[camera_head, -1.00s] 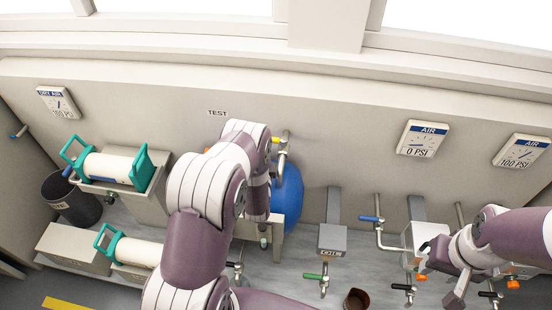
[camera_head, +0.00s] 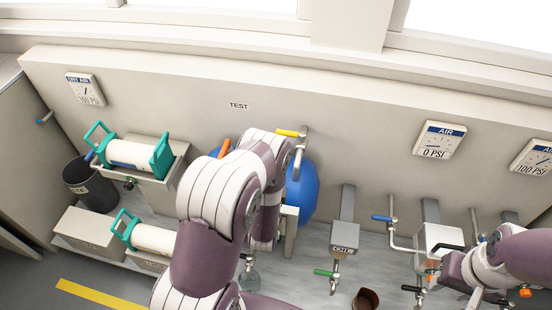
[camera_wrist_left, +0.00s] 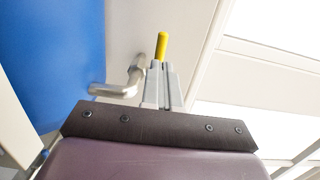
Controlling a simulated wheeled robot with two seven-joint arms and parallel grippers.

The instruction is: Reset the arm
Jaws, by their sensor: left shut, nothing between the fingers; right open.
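My left arm (camera_head: 213,205) rises in the middle of the head view, and its gripper is hidden there. In the left wrist view my left gripper (camera_wrist_left: 161,68) has its fingers together and holds nothing. A yellow-tipped lever (camera_wrist_left: 162,45) shows just beyond the fingertips; I cannot tell whether they touch. The lever also shows in the head view (camera_head: 288,133), on a pipe above the blue tank (camera_head: 304,194). The tank fills the left of the wrist view (camera_wrist_left: 55,60). My right gripper (camera_head: 457,282) is open and empty at the lower right, near the grey outlet boxes.
A blue-handled valve (camera_head: 382,218) and a green-handled valve (camera_head: 323,272) stand out from the wall. A brown cup (camera_head: 366,299) stands at the bottom. Gauges hang on the wall.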

